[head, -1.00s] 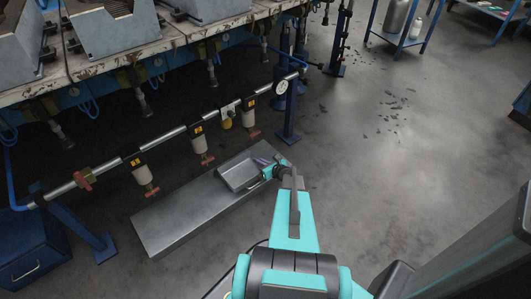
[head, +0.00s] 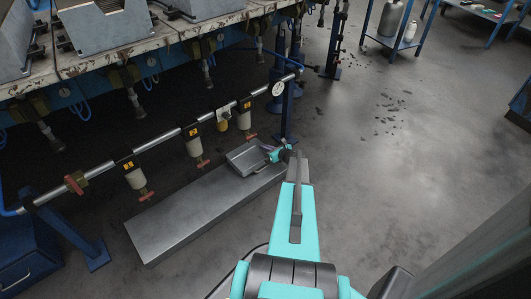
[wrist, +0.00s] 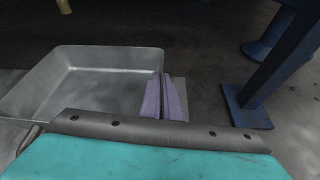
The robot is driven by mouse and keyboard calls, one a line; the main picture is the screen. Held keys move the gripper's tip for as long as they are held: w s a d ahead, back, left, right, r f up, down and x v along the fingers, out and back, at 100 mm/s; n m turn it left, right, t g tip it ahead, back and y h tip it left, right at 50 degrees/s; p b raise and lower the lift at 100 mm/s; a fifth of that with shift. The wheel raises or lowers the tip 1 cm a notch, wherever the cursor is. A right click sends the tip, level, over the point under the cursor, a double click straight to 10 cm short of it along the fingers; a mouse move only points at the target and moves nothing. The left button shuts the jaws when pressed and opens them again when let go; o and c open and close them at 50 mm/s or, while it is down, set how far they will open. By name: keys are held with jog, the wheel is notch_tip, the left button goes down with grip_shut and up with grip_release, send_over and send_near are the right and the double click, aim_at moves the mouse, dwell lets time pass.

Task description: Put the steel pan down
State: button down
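The steel pan (head: 241,156) is a shallow grey rectangular tray with sloped walls and a handle on its near side. In the head view it is over the far right end of a long grey metal slab (head: 185,220). It looks about level and empty; I cannot tell whether it touches the slab. My gripper (head: 271,153) is at the pan's right side. In the wrist view the pan (wrist: 95,85) fills the left, and the purple fingers of my gripper (wrist: 165,98) are closed together on its right wall. The fingertips partly hide that wall.
A pipe rail (head: 165,141) with filter bowls and red valves runs behind the slab. A blue post (head: 288,115) stands just beyond its far end; its foot shows in the wrist view (wrist: 247,105). Open floor (head: 400,170) lies to the right.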

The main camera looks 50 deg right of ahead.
jog(key=shift+w+d+r, duration=0.1)
jog(key=shift+d, duration=0.2)
jog(key=shift+f+b, duration=0.85)
jog(key=shift+f, duration=0.95)
jog(key=shift+f, duration=0.15)
jog(key=c, duration=2)
grip_release()
